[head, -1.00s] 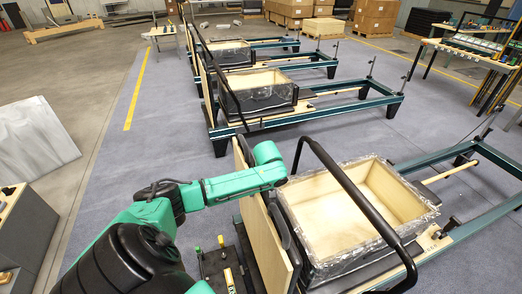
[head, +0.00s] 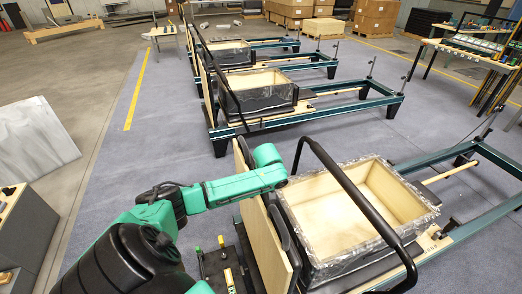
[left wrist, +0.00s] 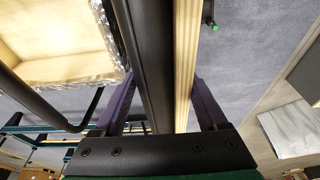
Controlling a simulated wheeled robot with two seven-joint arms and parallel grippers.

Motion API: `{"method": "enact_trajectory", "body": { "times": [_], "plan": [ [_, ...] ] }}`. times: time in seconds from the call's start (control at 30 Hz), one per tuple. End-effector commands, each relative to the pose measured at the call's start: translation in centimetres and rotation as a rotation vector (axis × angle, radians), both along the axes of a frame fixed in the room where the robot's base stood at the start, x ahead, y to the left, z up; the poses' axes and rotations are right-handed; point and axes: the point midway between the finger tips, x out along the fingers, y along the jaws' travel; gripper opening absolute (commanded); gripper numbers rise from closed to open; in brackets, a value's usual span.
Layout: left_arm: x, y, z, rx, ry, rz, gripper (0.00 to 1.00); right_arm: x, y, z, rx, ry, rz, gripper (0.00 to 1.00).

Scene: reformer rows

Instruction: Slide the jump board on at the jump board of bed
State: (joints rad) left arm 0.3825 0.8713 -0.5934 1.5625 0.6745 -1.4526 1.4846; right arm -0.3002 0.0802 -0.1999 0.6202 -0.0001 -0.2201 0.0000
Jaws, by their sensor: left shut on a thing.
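The jump board (head: 262,245), a pale plywood panel with a black pad on one face, stands upright at the near end of the closest bed (head: 465,232). In the left wrist view the board shows edge-on, with a pale plywood strip (left wrist: 186,50) beside its black pad (left wrist: 150,60). My left gripper (left wrist: 163,82) has its purple fingers on either side of the board and is shut on it. In the head view my green left arm reaches over the board's top, and the fingers are hidden. My right gripper is not in view.
More beds with boxes (head: 258,90) stand in a row behind. A small cart (head: 215,268) with tools stands left of the board.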

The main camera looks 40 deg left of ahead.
Motion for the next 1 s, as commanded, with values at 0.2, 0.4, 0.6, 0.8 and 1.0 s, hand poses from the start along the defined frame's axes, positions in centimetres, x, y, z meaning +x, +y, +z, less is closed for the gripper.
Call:
{"method": "enact_trajectory", "body": {
  "times": [0.2, 0.4, 0.6, 0.8, 1.0],
  "plan": [
    [0.2, 0.1, -0.2, 0.003, -0.007, 0.001, 0.00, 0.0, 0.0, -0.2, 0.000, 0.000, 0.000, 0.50],
    [0.2, 0.1, -0.6, 0.003, -0.007, 0.001, 0.00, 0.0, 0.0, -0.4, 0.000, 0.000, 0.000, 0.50],
    [0.2, 0.1, -1.0, 0.003, -0.007, 0.001, 0.00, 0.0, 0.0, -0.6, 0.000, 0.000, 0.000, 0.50],
    [0.2, 0.1, -1.4, 0.002, -0.007, 0.000, 0.00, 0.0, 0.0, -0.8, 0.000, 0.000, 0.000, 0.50],
    [0.2, 0.1, -1.8, 0.002, -0.007, 0.000, 0.00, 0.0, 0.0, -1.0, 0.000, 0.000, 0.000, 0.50]
  ]
}}
